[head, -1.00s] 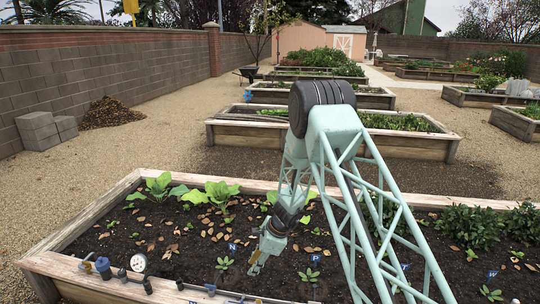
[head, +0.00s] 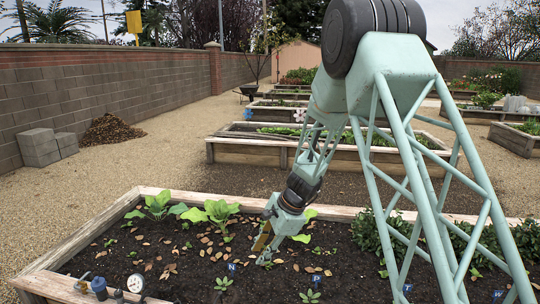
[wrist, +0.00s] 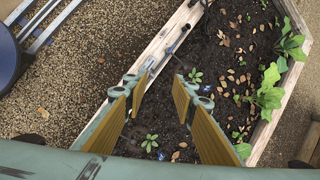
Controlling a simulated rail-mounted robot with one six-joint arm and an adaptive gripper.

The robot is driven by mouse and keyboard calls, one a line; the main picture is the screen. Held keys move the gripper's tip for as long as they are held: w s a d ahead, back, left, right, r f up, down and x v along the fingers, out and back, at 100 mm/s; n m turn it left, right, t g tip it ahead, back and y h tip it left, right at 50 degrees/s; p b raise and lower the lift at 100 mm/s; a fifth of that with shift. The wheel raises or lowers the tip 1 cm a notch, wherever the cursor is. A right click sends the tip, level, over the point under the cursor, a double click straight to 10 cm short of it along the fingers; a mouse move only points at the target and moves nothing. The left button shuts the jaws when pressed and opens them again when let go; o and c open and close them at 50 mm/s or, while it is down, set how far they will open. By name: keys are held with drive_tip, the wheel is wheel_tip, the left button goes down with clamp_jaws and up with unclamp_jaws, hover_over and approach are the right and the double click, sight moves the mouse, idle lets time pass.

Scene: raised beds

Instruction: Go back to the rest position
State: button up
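My gripper (head: 264,245) hangs over the near raised bed (head: 75,235) in the head view, pointing down. In the wrist view, my gripper (wrist: 158,92) shows two yellow-padded fingers spread apart, with soil and the bed's wooden edge visible between them. Nothing is held. The fingertips look clear of the soil and plants. A small seedling (wrist: 150,142) with a blue marker beside it shows between the fingers in the wrist view.
Large leafy plants (head: 213,212) grow at the bed's back left, and dark bushes (head: 395,235) at right. Gauges and fittings (head: 135,283) sit along the near edge. A second bed (head: 240,150) stands behind, across gravel. Grey blocks (head: 39,147) lie by the wall.

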drive_tip(key=s+d+r+n+h, duration=0.1)
drive_tip(key=s+d+r+n, duration=0.35)
drive_tip(key=s+r, duration=0.75)
drive_tip(key=s+d+r+n, duration=0.3)
drive_tip(key=s+d+r, duration=0.45)
drive_tip(key=r, duration=0.75)
drive_tip(key=s+d+r+n+h, duration=0.1)
drive_tip(key=s+d, duration=0.3)
drive_tip(key=s, duration=0.7)
drive_tip(key=s+d+r+n+t+h, duration=0.1)
drive_tip(key=s+d+r+n, duration=0.2)
drive_tip(key=s, duration=0.8)
drive_tip(key=s+d+r+n+t+h, duration=0.1)
drive_tip(key=s+d, duration=0.4)
drive_tip(key=s, duration=0.6)
drive_tip(key=shift+s+d+r+n+h, duration=0.2)
drive_tip(key=shift+r+n+h, duration=0.35)
drive_tip(key=shift+r, duration=0.45)
drive_tip(key=shift+w, duration=0.1)
